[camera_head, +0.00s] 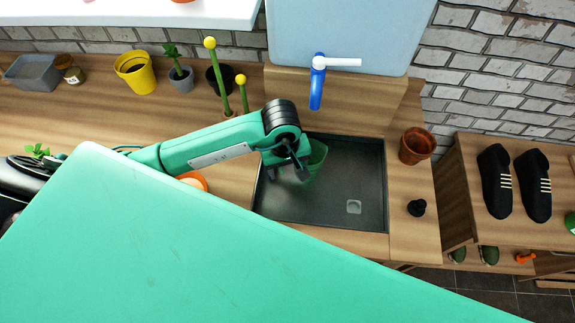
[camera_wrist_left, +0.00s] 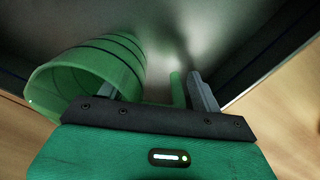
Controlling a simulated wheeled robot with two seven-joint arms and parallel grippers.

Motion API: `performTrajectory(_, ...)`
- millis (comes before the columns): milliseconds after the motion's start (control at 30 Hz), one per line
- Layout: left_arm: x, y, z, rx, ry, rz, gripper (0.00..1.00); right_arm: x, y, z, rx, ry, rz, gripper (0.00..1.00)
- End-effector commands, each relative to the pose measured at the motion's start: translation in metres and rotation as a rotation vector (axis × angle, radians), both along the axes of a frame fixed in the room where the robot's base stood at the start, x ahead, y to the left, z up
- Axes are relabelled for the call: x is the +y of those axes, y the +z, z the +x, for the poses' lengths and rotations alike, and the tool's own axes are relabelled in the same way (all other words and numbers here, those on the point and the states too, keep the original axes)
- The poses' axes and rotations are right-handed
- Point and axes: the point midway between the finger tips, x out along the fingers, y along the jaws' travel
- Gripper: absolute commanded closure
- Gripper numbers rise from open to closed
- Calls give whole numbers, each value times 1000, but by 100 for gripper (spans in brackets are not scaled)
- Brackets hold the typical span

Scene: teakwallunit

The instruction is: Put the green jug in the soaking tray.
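The green jug (camera_head: 316,160) is within the outline of the dark soaking tray (camera_head: 330,205) in the head view, near its upper left part. I cannot tell whether it touches the tray floor. In the left wrist view the jug (camera_wrist_left: 75,75) is at the left, tilted, its mouth toward the lower left. Its narrow green handle (camera_wrist_left: 178,90) is close to the right-hand finger. My left gripper (camera_wrist_left: 155,92) has its fingers well apart, with the handle between them; the jug partly hides the left-hand finger. It also shows over the tray (camera_head: 292,165). My right gripper is not in view.
A blue and white tap (camera_head: 317,85) stands behind the tray. Green posts with yellow knobs (camera_head: 217,75), a yellow pot (camera_head: 135,75) and small pots line the back left. An orange-rimmed item (camera_head: 195,181) is partly hidden.

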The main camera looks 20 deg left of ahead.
Motion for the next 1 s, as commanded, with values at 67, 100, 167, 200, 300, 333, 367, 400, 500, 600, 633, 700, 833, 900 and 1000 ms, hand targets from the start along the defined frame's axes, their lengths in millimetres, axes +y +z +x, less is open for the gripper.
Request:
performTrajectory(67,0,0,0,0,0,0,34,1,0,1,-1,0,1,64)
performTrajectory(100,0,1,0,0,0,0,34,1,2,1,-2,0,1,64)
performTrajectory(167,0,4,0,1,0,-1,34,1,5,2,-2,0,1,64)
performTrajectory(200,0,6,-1,1,0,-1,34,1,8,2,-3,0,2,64)
performTrajectory(300,1,18,1,-6,-2,-1,34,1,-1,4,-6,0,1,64)
performTrajectory(333,1,23,1,-5,-3,-1,34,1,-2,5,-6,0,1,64)
performTrajectory(367,1,28,0,-6,-2,1,34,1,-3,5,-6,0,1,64)
performTrajectory(400,1,35,0,-5,-3,-1,34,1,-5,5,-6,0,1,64)
performTrajectory(500,3,51,-1,-5,-2,0,34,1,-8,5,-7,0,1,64)
performTrajectory(600,3,64,-1,-4,-1,0,34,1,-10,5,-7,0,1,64)
performTrajectory(633,3,67,-2,-3,-1,-1,34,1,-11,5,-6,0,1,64)
performTrajectory(700,3,73,-2,-1,-1,0,34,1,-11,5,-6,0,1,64)
performTrajectory(833,4,78,-3,0,0,0,34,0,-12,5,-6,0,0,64)
performTrajectory(900,4,79,-3,1,0,-1,34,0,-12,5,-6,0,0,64)
performTrajectory(1000,4,79,-3,1,0,0,34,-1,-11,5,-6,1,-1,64)
